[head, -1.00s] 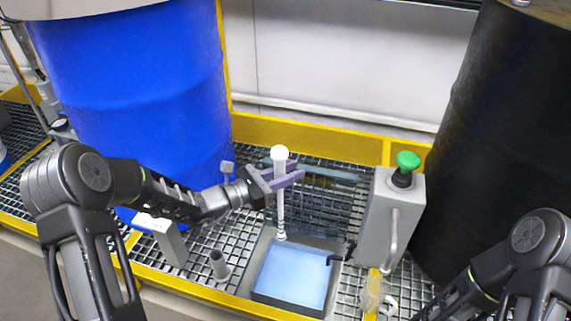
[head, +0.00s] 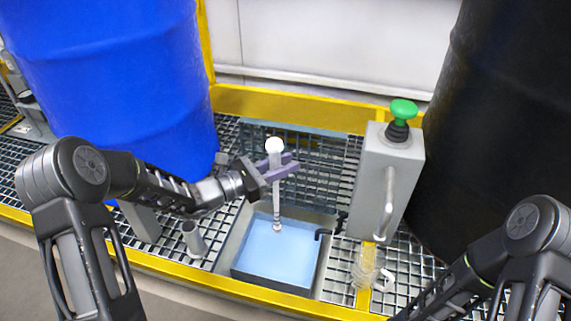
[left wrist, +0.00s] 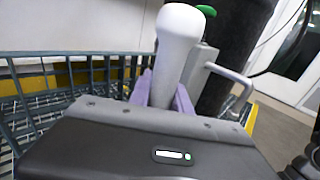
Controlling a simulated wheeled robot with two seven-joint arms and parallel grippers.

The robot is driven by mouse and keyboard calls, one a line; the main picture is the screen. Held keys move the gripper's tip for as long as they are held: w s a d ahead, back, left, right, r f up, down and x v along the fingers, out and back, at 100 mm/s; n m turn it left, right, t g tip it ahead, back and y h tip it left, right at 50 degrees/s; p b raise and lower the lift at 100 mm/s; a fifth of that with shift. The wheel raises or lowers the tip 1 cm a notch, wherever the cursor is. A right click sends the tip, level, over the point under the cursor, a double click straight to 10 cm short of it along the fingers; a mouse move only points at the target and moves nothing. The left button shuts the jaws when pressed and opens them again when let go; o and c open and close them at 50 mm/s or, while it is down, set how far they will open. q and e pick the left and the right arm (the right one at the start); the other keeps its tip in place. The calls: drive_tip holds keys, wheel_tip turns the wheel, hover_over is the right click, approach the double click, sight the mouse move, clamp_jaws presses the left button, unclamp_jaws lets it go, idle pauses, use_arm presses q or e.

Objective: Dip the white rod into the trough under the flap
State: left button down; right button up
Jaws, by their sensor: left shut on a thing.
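The white rod (head: 276,190) is upright, its round white head at the top. My left gripper (head: 281,169) is shut on it just below that head. The rod also shows in the left wrist view (left wrist: 179,50), standing between the purple fingers (left wrist: 165,95). The trough (head: 262,262) has a pale blue inside and sits in the grating. The rod's lower tip appears over the trough's far part; I cannot tell whether it touches the blue. A clear flap (head: 308,140) seems to stand behind the trough. My right gripper is out of view.
A grey box (head: 378,190) with a green knob (head: 404,108) and a handle stands right of the trough. A short grey tube (head: 193,238) stands at left. A clear jar (head: 366,266) is at front right. Blue (head: 115,90) and black (head: 480,140) drums flank the space.

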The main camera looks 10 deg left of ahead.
sight(279, 224)
use_arm(q)
drive_tip(key=shift+f, duration=0.1)
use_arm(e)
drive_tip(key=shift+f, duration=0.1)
